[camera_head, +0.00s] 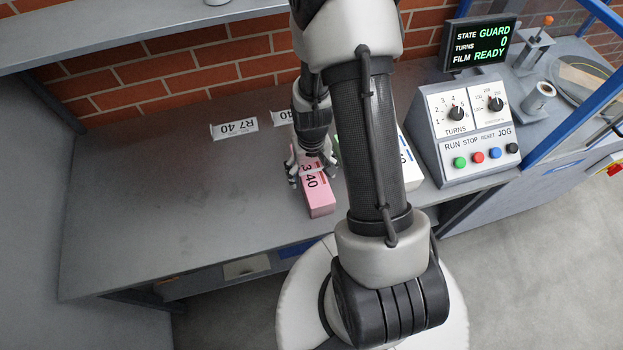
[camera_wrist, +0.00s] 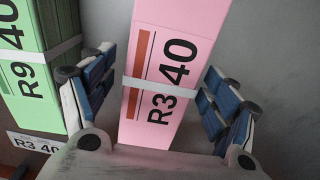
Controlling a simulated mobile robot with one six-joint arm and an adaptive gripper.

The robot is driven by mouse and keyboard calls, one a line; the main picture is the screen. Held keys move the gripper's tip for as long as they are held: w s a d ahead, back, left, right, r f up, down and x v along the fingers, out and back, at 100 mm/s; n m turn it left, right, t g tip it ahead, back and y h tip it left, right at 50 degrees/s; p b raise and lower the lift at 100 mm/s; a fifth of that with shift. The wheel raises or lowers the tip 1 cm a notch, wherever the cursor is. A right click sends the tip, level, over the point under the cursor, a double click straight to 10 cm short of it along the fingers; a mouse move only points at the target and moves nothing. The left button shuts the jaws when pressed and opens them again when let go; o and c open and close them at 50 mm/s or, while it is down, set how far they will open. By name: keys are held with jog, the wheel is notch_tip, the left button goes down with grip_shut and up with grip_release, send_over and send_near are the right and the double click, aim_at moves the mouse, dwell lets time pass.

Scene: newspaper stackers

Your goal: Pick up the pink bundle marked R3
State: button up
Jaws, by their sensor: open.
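The pink bundle (camera_wrist: 170,60), marked R3 40 and bound with a white band, lies on the grey bench. In the head view the pink bundle (camera_head: 320,203) shows its near end below my gripper. My gripper (camera_head: 308,176) is over it. In the wrist view my gripper (camera_wrist: 155,95) is open, with one finger on each side of the bundle.
A green bundle (camera_wrist: 38,70) marked R9 40 stands close to the left in the wrist view. A label R3 40 (camera_wrist: 36,143) lies near it. In the head view a label R7 40 (camera_head: 234,129) lies on the bench (camera_head: 150,200), whose left part is clear. A control panel (camera_head: 468,125) stands right.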

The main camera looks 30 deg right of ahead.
jog(key=shift+r, duration=0.1)
grip_shut()
dwell(1.0)
